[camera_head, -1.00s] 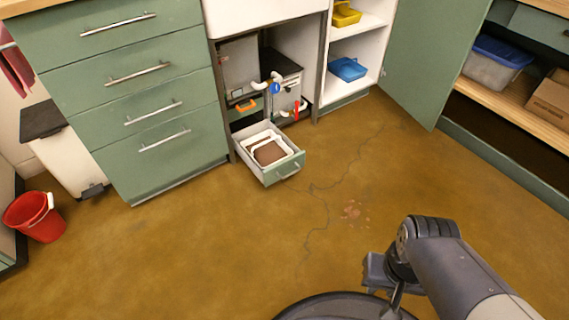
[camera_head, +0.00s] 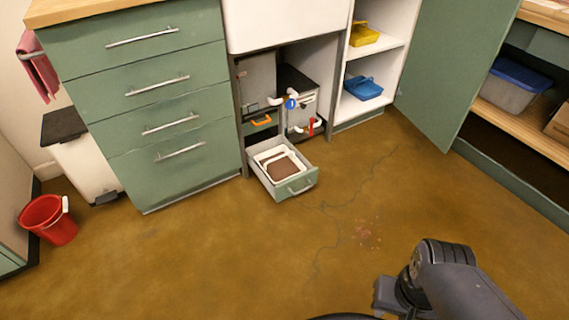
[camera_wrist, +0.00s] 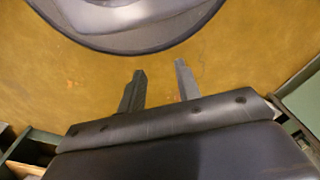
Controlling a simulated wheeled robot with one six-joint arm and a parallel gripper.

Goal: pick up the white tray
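A white tray (camera_head: 297,159) lies in the open low drawer (camera_head: 304,189) under the sink in the head view. A brown flat thing (camera_head: 282,169) shows within its rim, and another white rim lies beside it at the left. My gripper shows in the wrist view (camera_wrist: 158,85) with its two fingers apart and nothing between them. It points at the floor and my own round base, well away from the drawer. In the head view my arm is at the lower right, and the fingertips are not clearly seen there.
A red bucket (camera_head: 48,220) stands on the floor at the left. Closed green drawers (camera_head: 160,110) stand left of the open drawer. A green door (camera_head: 455,70) stands open at the right. Yellow (camera_head: 362,36) and blue (camera_head: 362,88) containers sit on white shelves. The brown floor (camera_head: 220,260) between is clear.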

